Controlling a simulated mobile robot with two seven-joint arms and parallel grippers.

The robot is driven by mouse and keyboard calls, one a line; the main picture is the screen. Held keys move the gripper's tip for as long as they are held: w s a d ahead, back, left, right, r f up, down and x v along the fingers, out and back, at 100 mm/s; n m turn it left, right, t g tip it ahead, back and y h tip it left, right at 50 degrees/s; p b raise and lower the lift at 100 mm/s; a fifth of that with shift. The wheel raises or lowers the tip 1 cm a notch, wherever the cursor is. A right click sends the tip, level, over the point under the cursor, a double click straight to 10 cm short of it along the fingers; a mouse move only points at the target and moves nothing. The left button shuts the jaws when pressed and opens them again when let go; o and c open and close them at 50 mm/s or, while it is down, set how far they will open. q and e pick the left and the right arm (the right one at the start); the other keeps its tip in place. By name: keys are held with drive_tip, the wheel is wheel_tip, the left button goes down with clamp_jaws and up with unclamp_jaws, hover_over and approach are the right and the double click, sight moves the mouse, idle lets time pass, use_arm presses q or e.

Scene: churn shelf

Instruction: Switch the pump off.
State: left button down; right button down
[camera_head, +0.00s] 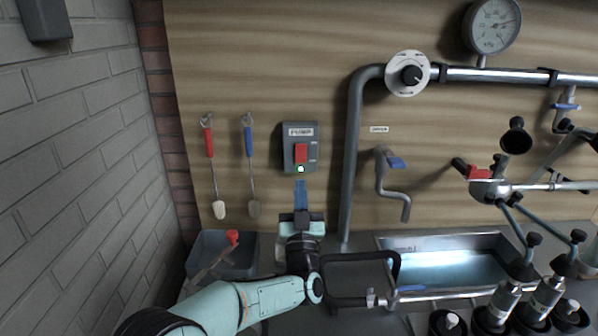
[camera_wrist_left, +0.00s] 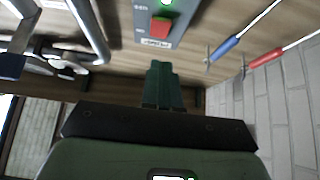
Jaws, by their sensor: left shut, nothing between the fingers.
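The pump switch is a grey box (camera_head: 287,160) on the wooden wall with a "PUMP" label at its top. It has a red rocker (camera_head: 301,152) and, below it, a lit green lamp (camera_head: 300,169). My left gripper (camera_head: 300,182) is shut and empty, its fingers pointing up just below the lamp. I cannot tell whether they touch the box. The left wrist view shows the box upside down, with the red rocker (camera_wrist_left: 161,27), the green lamp (camera_wrist_left: 166,2) at the top edge and my shut fingers (camera_wrist_left: 162,68) below. My right gripper is not in view.
Red-handled (camera_head: 209,142) and blue-handled (camera_head: 248,142) brushes hang left of the box. A grey pipe (camera_head: 352,150) runs up on its right. A tap (camera_head: 385,175), a sink (camera_head: 480,238) and a grey bin (camera_head: 205,243) are nearby. A brick wall (camera_head: 70,150) bounds the left.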

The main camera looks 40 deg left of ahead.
sight(299, 159)
use_arm(q)
drive_tip(key=w+a, duration=0.1)
drive_tip(key=w, duration=0.1)
drive_tip(key=w+a+r, duration=0.1)
drive_tip(key=w+a, duration=0.1)
drive_tip(key=shift+a+r+p, duration=0.2)
drive_tip(key=shift+a+p, duration=0.05)
drive_tip(key=shift+p, duration=0.1)
drive_tip(key=shift+w+a+f, duration=0.1)
drive_tip(key=shift+w+a, duration=0.3)
drive_tip(key=shift+w, duration=0.1)
